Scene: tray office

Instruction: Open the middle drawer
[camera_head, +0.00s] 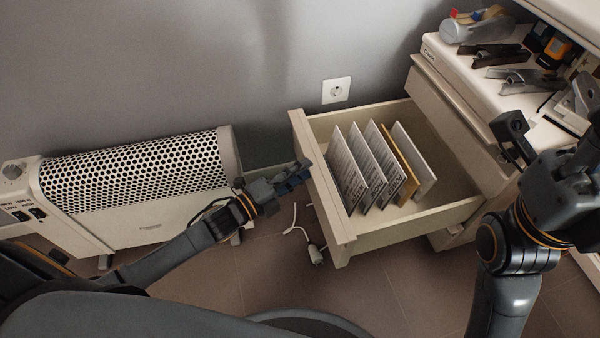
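A beige drawer (408,226) is pulled well out of the cabinet (450,88). A closed front shows above it and part of the cabinet shows below, so it looks like the middle one. Several upright white folders and a yellow one stand inside. My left gripper (299,176) is at the outer face of the drawer front (333,208), near its left end. Whether it touches is unclear, and its finger gap cannot be made out. My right gripper (514,141) is over the right side of the cabinet, with its fingers apart and nothing between them.
A white heater (140,215) stands left of the drawer by the grey wall. A white plug and cord (315,252) lie on the tiled floor below the drawer front. A stapler (494,54) and other office items sit on the cabinet top. Floor in front is mostly clear.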

